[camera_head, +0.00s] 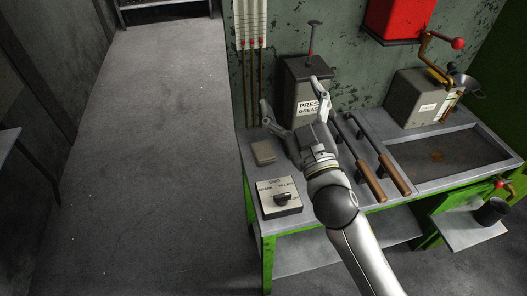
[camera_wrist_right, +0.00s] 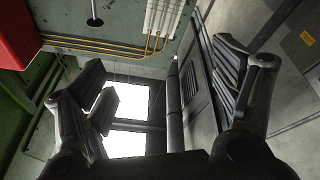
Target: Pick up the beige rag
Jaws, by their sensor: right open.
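A small flat beige piece (camera_head: 264,152), which looks like the folded beige rag, lies on the grey bench top near its left edge in the head view. My right gripper (camera_head: 292,98) is above the bench, just right of and beyond the rag. Its fingers are spread wide and point toward the wall, with nothing between them. In the right wrist view the open fingers (camera_wrist_right: 165,85) frame only walls and bright windows; the rag is not seen there. My left gripper is not in view.
A press-grease box (camera_head: 309,75) stands behind the gripper. A switch box (camera_head: 280,197) sits in front of the rag. Two wooden-handled tools (camera_head: 371,181) lie right of my arm, beside a sunken tray (camera_head: 398,153). The floor to the left is clear.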

